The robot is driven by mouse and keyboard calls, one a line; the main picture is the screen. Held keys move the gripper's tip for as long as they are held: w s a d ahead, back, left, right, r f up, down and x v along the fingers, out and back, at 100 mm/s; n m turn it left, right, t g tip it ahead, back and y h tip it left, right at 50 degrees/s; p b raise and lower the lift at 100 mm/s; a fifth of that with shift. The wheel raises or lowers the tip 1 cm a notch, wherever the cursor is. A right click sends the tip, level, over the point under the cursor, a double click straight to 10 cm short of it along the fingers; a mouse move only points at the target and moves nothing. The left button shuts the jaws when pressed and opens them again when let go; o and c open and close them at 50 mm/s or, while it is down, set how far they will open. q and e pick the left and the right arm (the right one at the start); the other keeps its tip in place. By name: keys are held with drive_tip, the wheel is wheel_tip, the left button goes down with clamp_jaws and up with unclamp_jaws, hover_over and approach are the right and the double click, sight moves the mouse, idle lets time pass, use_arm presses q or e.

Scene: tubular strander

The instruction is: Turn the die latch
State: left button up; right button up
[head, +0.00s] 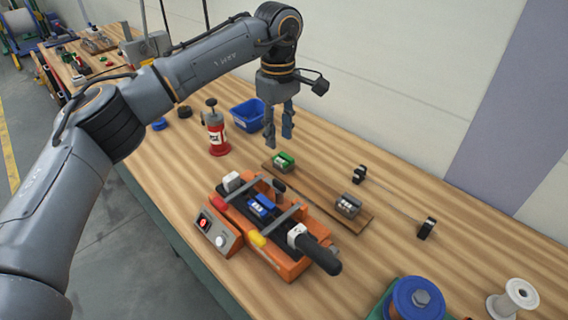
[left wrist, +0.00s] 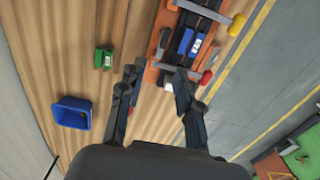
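An orange fixture (head: 286,268) stands on the bench with a blue die block (head: 261,206) in its dark channel. Two metal bars cross the channel; one ends in a yellow grip (head: 257,238), the other in a red grip (head: 212,203). A dark knob (head: 279,186) stands at the fixture's far side. I cannot tell which of these is the die latch. My left gripper (head: 279,138) is open and empty, pointing down above the bench behind the fixture. In the left wrist view the red grip (left wrist: 206,77) and the blue block (left wrist: 186,41) lie just beyond its fingers. My right gripper is not in view.
A wooden board behind the fixture bears a green block (head: 284,161) and a grey block (head: 348,205). A blue bin (head: 247,115) and a red bottle (head: 216,133) stand left of my gripper. A control box (head: 216,235) sits at the fixture's left. Spools stand at the lower right.

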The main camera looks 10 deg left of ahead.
use_arm(q)
drive_tip(key=p, duration=0.3)
hover_over(279, 182)
wheel_tip(279, 182, down, 8)
wheel_tip(279, 182, down, 4)
drive_tip(key=shift+r+p, duration=0.1)
drive_tip(key=shift+p, duration=0.3)
drive_tip(key=shift+f, duration=0.7)
drive_tip(key=c, duration=0.6)
clamp_jaws()
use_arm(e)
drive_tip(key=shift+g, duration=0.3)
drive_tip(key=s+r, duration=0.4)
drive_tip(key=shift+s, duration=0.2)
